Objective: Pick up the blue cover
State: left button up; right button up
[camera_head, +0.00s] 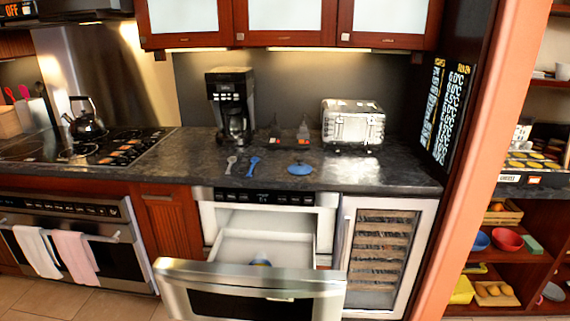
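A round blue cover (300,169) with a small raised knob lies flat on the dark countertop, in front of the toaster and to its left. Nothing touches it. Neither of my grippers shows in the head view. The microwave drawer (285,245) below the counter is pulled open.
A blue utensil (253,164) and a grey utensil (231,164) lie left of the cover. A coffee maker (231,100) and a silver toaster (352,124) stand behind. The open drawer front (250,290) juts out below the counter. An orange post (485,160) stands at right.

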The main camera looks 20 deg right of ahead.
aim_at(298, 169)
jog(key=i+l+z, duration=0.35)
jog(key=l+u, duration=0.5)
jog(key=l, duration=0.55)
